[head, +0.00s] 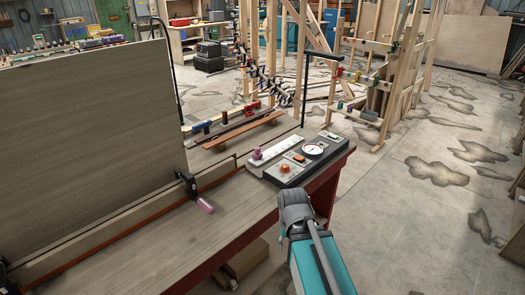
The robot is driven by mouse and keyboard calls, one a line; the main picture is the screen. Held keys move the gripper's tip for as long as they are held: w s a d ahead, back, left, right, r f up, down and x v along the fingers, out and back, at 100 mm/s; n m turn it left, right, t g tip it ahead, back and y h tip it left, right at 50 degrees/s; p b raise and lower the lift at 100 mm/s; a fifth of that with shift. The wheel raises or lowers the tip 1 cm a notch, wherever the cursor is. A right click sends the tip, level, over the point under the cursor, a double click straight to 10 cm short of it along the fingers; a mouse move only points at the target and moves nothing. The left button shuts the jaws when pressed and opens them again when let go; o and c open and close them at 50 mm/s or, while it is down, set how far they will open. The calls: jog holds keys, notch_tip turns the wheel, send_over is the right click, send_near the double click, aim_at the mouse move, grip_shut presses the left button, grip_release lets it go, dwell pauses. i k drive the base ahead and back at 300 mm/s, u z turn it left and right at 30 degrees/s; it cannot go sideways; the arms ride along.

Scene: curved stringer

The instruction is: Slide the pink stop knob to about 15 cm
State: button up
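A pink knob (257,153) stands at the left end of a pale strip (279,148) on the right part of the workbench. The strip's markings are too small to read. A second pink piece, a clamp handle (205,205), sticks out from a black clamp on the bench's left part. My gripper (294,205) is at the end of my teal arm, by the front edge of the bench and below the control box in the picture. It appears apart from the pink knob. Its fingers cannot be made out.
A dark control box (306,158) with a round dial (313,150) and an orange button (284,168) lies beside the strip. A large upright wooden panel (90,130) fills the left. Wooden racks (385,90) stand behind. The stained floor (430,210) at right is open.

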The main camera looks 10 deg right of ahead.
aim_at(258, 155)
jog(key=u, duration=0.1)
jog(key=i, duration=0.95)
jog(key=z, duration=0.05)
